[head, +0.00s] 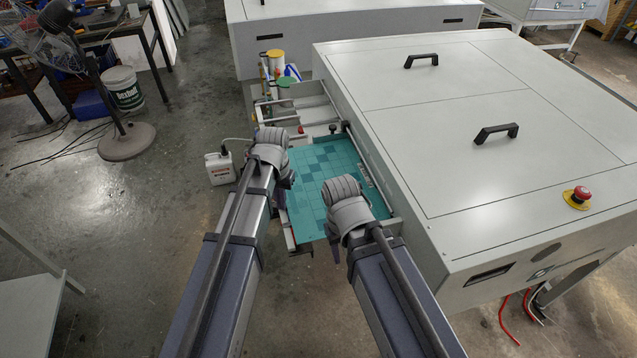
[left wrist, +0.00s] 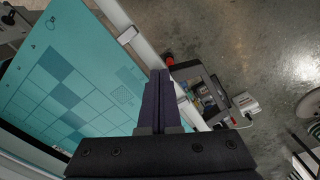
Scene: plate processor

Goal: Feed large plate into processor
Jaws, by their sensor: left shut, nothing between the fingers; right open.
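The large teal plate (head: 325,170), printed with a grid of squares, lies flat on the feed tray at the left side of the grey processor (head: 480,130). My left gripper (head: 281,197) is shut and empty at the plate's left edge. In the left wrist view its closed fingers (left wrist: 160,100) point along the tray's rail, and the plate (left wrist: 65,75) lies to their left. My right gripper (head: 335,252) is open, near the plate's front edge, partly hidden by its own wrist. Both arms cover parts of the plate.
A white jerrycan (head: 220,168) stands on the floor left of the tray. Bottles (head: 277,66) stand behind the tray. A red emergency button (head: 577,197) sits on the processor. A fan stand (head: 126,142) and a white bucket (head: 123,90) are further left; floor between is open.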

